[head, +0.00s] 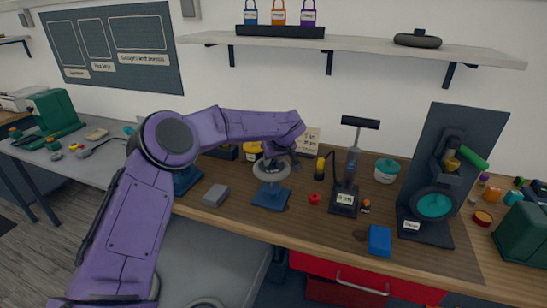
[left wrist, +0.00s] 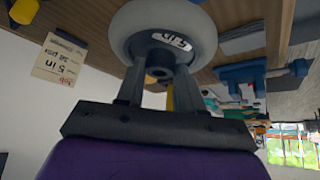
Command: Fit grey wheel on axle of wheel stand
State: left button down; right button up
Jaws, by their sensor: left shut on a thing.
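My left gripper (head: 281,162) is at the wheel stand (head: 270,201), which has a blue base on the wooden bench. The gripper is shut on the hub of the grey wheel (head: 262,185). The wheel is at the top of the stand in the head view. The axle is hidden by the wheel and gripper, so I cannot tell whether the wheel is around it. My right gripper is not in view.
A grey block (head: 215,195) lies left of the stand. A black pump (head: 346,185), a red knob (head: 314,198) and a blue box (head: 379,240) are to the right. A tall black wheel fixture (head: 440,180) stands farther right. Bench front near the stand is clear.

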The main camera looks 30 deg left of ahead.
pick_arm(q)
jog(key=shift+f+b, duration=0.85)
jog(key=shift+f, duration=2.45)
jog(key=c, duration=0.6)
grip_release()
jog(key=shift+c, duration=0.2)
jog(key=b+v, duration=0.2)
jog(key=v, duration=0.8)
jog(key=shift+r, duration=0.25)
jog(key=shift+s+d, duration=0.1)
